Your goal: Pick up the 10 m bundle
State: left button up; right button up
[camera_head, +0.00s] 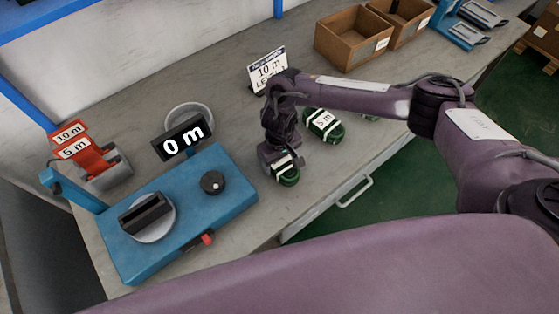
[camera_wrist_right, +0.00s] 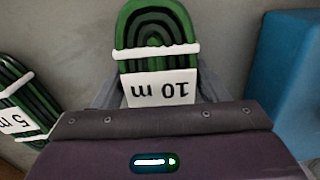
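The 10 m bundle is a green coil with white ties and a white label; it shows in the right wrist view (camera_wrist_right: 157,45), its label upside down there. In the head view the bundle (camera_head: 289,178) is partly hidden under my right gripper (camera_head: 281,163), near the worktop's front edge. In the wrist view the grey fingers of this gripper (camera_wrist_right: 158,90) lie on either side of the labelled end, close to it. I cannot tell whether they press on it or whether it is clear of the worktop. My left gripper is out of view.
A 5 m bundle (camera_head: 323,125) lies to the right; it also shows in the wrist view (camera_wrist_right: 22,105). A blue machine (camera_head: 180,215) with a "0 m" display (camera_head: 183,142) stands left. A red-labelled holder (camera_head: 85,150) is far left.

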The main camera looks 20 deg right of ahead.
jog(key=c, duration=0.7)
jog(key=shift+r, duration=0.1)
